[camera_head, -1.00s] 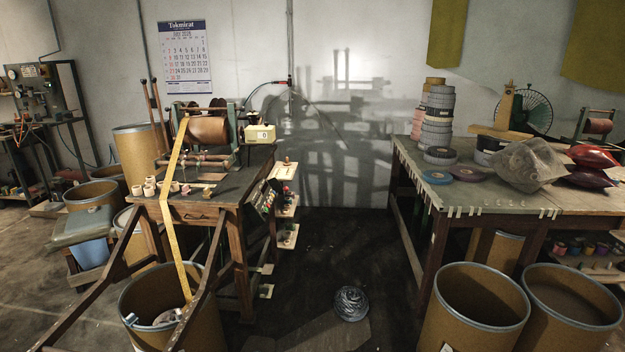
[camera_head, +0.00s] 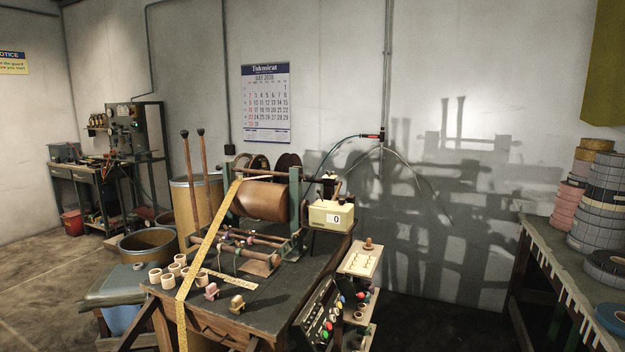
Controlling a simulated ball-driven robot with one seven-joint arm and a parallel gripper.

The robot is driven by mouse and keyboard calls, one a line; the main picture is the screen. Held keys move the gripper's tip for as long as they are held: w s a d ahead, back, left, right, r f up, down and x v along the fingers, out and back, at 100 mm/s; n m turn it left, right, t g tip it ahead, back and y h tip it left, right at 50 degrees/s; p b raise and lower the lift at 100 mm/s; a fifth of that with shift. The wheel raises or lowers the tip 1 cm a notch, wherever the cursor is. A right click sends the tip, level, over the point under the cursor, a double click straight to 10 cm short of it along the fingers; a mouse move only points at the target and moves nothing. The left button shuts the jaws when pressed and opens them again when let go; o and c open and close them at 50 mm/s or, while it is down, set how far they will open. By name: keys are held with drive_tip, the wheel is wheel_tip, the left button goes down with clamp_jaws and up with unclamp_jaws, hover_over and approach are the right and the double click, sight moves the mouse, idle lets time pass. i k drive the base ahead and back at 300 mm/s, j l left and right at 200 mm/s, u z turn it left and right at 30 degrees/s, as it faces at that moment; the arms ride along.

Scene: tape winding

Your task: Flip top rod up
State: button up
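The winding machine (camera_head: 295,205) stands on the wooden workbench (camera_head: 285,300), with a large brown roller (camera_head: 262,201) between green side frames. A yellow tape (camera_head: 205,245) runs from the roller down over the bench's front edge. Thin horizontal rods (camera_head: 245,238) lie low in front of the roller; I cannot tell which of them is the top rod. My gripper is not in view.
Several small rolls (camera_head: 155,276), a pink piece (camera_head: 211,291) and a brass piece (camera_head: 237,304) sit on the bench's front. A counter box (camera_head: 331,216) reading 0 is at the machine's right. A button panel (camera_head: 322,312) hangs at the bench's right side. Stacked tape rolls (camera_head: 600,195) stand far right.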

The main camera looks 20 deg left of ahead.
sight(310, 177)
drive_tip(key=i+u, duration=0.25)
drive_tip(key=i, duration=0.15)
drive_tip(key=i+l+u, duration=0.4)
drive_tip(key=i+u, duration=0.15)
drive_tip(key=i, duration=0.2)
